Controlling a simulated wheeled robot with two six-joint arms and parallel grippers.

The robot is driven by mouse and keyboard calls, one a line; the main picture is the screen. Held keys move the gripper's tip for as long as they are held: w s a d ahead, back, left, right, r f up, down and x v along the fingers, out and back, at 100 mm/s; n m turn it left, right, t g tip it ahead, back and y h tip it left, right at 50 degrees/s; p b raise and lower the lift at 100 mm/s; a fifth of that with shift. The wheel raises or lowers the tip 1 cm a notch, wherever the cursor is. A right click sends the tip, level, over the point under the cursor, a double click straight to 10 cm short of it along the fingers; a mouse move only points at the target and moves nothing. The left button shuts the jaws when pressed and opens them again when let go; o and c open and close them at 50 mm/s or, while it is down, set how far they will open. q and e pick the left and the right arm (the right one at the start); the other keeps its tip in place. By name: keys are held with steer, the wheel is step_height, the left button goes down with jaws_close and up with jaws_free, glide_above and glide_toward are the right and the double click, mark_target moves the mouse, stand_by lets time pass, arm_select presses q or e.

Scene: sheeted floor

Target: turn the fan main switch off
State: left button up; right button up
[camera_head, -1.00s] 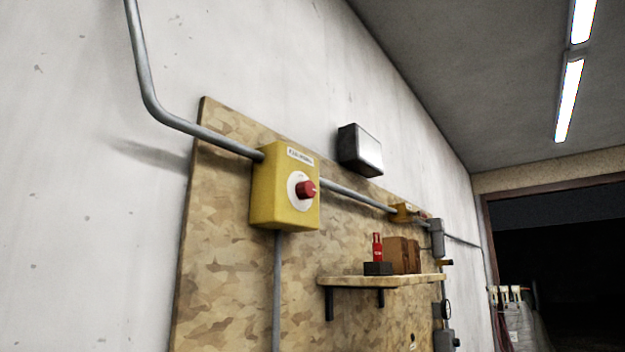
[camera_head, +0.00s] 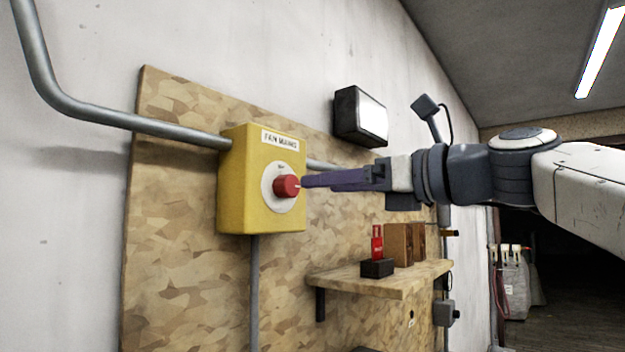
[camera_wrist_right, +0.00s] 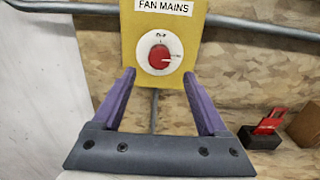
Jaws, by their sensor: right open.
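The yellow box labelled FAN MAINS (camera_head: 234,190) is fixed to a wooden board on the wall. Its red rotary knob (camera_head: 287,187) sits on a white round plate; in the right wrist view the knob (camera_wrist_right: 159,57) has a pale pointer line directed to the right, with small lettering above it on the plate. My right gripper (camera_head: 306,182) comes in from the right, its purple fingers reaching toward the knob. In the right wrist view the fingers (camera_wrist_right: 157,74) are spread apart, below and to either side of the knob, with nothing between them. My left gripper is not in view.
A wooden shelf (camera_head: 388,281) below right holds a black block with a red item (camera_head: 377,241) and brown wooden blocks (camera_head: 398,244). A grey conduit (camera_head: 150,125) runs along the wall into the box. A black-framed lamp (camera_head: 361,116) is mounted above right.

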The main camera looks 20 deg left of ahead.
mark_target(293, 187)
steer(key=p+x, duration=0.2)
steer(key=x, duration=0.3)
steer(key=shift+w+a+r, duration=0.1)
steer(key=shift+a, duration=0.2)
steer(key=shift+w+a, duration=0.1)
steer(key=shift+a, duration=0.3)
steer(key=shift+c, duration=0.3)
jaws_close()
